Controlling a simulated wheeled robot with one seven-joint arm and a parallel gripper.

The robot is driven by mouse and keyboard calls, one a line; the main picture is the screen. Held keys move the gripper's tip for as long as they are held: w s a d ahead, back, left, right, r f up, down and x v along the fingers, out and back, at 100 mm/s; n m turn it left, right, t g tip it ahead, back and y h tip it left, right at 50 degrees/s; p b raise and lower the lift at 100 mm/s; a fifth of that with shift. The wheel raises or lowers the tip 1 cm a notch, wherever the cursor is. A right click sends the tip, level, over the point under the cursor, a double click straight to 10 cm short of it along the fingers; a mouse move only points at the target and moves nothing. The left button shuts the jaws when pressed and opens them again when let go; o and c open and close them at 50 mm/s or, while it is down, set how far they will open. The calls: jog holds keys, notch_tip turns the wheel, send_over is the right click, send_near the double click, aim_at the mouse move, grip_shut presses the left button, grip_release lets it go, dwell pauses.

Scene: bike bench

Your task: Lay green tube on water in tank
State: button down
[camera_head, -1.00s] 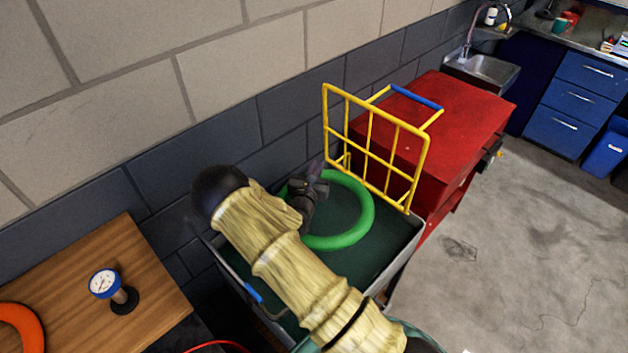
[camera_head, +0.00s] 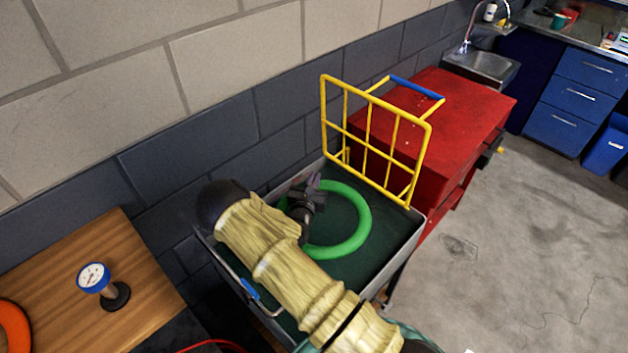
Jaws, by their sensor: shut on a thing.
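The green tube (camera_head: 366,215) is a ring over the dark green water (camera_head: 341,262) in the grey tank (camera_head: 417,228). My gripper (camera_head: 318,190) is at the tube's upper left side and is shut on it. My arm hides the tube's left side and part of the tank. I cannot tell from this view whether the tube's underside touches the water.
A yellow wire rack (camera_head: 375,140) with a blue handle stands up at the tank's far edge, beside a red cabinet (camera_head: 460,110). A wooden bench (camera_head: 135,265) at left holds a gauge (camera_head: 95,278) and an orange ring (camera_head: 12,330). A block wall runs behind the tank.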

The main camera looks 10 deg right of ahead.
notch_tip(320, 180, down, 13)
jog(key=b, duration=1.1)
jog(key=shift+r, duration=0.15)
jog(key=c, duration=1.5)
grip_release()
notch_tip(320, 180, up, 10)
jog(key=shift+d, duration=0.1)
